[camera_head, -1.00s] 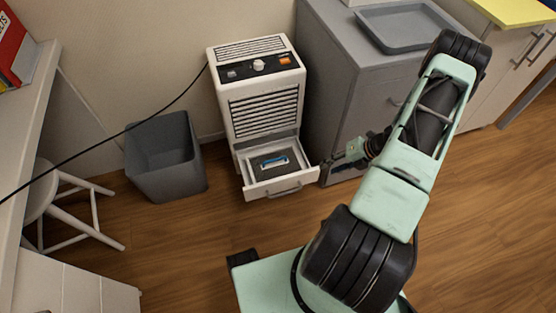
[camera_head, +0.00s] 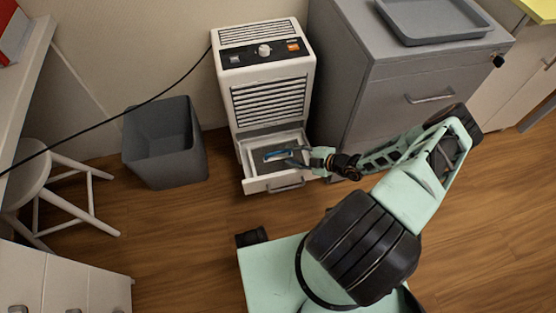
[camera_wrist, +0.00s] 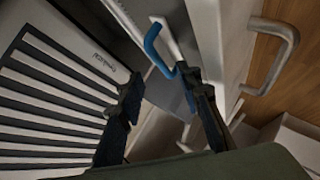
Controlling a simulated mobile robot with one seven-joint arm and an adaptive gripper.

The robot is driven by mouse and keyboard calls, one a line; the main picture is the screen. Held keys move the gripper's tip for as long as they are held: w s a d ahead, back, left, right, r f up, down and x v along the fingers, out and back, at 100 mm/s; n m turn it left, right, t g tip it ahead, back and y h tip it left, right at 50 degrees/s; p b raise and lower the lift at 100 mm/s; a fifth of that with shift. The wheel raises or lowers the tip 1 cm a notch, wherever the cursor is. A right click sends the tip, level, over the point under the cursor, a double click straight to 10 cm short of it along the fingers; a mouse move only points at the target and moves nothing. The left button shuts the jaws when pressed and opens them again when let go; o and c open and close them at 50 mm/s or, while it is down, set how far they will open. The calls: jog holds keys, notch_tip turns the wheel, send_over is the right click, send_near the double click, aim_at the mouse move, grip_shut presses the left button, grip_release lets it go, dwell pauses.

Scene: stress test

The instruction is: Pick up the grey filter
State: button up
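The grey filter (camera_head: 270,161) lies in the pulled-out drawer (camera_head: 256,186) at the bottom of a white louvred appliance (camera_head: 268,88). A blue and white handle (camera_head: 279,153) is on its top. In the wrist view the blue handle (camera_wrist: 157,45) stands up beyond my fingertips, near the right finger; I cannot tell whether they touch. Grey filter surface (camera_wrist: 165,90) shows between the fingers. My gripper (camera_head: 296,157) reaches over the drawer from the right. In the wrist view its two dark fingers (camera_wrist: 164,88) are apart with nothing gripped. The arm hides no large part of the filter.
The drawer's metal pull (camera_wrist: 285,50) sticks out beside my gripper. A grey cabinet (camera_head: 375,95) with a tray (camera_head: 432,38) stands close to the right of the appliance. A grey bin (camera_head: 165,145) and a white stool (camera_head: 55,180) are at left. A black cable (camera_head: 110,130) hangs across.

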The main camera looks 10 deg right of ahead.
aim_at(282, 160)
jog(key=b+x, duration=0.2)
jog(key=x, duration=0.3)
jog(key=shift+a+f, duration=0.15)
jog(key=shift+f, duration=0.1)
grip_shut()
